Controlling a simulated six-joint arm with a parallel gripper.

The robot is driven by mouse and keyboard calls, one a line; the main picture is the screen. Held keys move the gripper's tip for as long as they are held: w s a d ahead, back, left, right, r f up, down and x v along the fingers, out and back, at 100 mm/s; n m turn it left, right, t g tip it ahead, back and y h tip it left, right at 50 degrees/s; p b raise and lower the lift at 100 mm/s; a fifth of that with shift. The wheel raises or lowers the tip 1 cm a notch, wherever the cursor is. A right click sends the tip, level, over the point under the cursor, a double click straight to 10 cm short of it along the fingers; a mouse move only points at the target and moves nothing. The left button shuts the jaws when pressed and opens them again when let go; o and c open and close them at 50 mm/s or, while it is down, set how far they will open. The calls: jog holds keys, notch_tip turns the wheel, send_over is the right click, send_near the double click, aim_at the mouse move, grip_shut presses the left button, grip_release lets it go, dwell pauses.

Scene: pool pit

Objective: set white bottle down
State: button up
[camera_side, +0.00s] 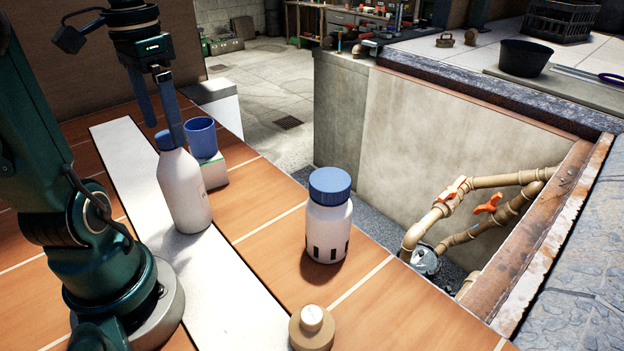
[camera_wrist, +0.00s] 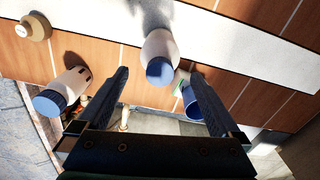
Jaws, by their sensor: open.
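The white bottle (camera_side: 184,195), tall with a blue cap, stands upright on the white strip (camera_side: 125,145) of the tiled surface. My gripper (camera_side: 165,134) is above it, fingers pointing down and spread, with the tips around the height of the cap. In the wrist view the bottle (camera_wrist: 159,44) shows between the two open fingers (camera_wrist: 160,76), with a gap on each side. No finger is seen gripping it. Part of the cap's edge is close to one finger in the side view, and I cannot tell whether they touch.
A blue cup (camera_side: 201,138) stands on a small white block (camera_side: 214,172) close behind the bottle. A wide white jar with a blue lid (camera_side: 329,225) stands to the right, near the pit edge. A tan round object with a white knob (camera_side: 311,330) is in front. Pipes (camera_side: 440,212) run in the pit.

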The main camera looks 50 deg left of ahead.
notch_tip(320, 180, up, 4)
jog(key=shift+r, duration=0.1)
jog(key=shift+d+r, duration=0.1)
jog(key=shift+r, duration=0.2)
jog(key=d+f+m+t, duration=0.1)
jog(key=d+f+t, duration=0.1)
jog(key=d, duration=0.5)
jog(key=w+d+f+t, duration=0.1)
jog(key=d+f+t, duration=0.2)
jog(key=d+f, duration=0.2)
jog(key=d, duration=0.3)
jog(key=shift+f+m, duration=0.2)
jog(key=shift+m, duration=0.2)
jog(key=shift+d+f+t, duration=0.3)
jog(key=shift+d, duration=0.15)
jog(key=c, duration=0.4)
jog(key=shift+s+a, duration=0.1)
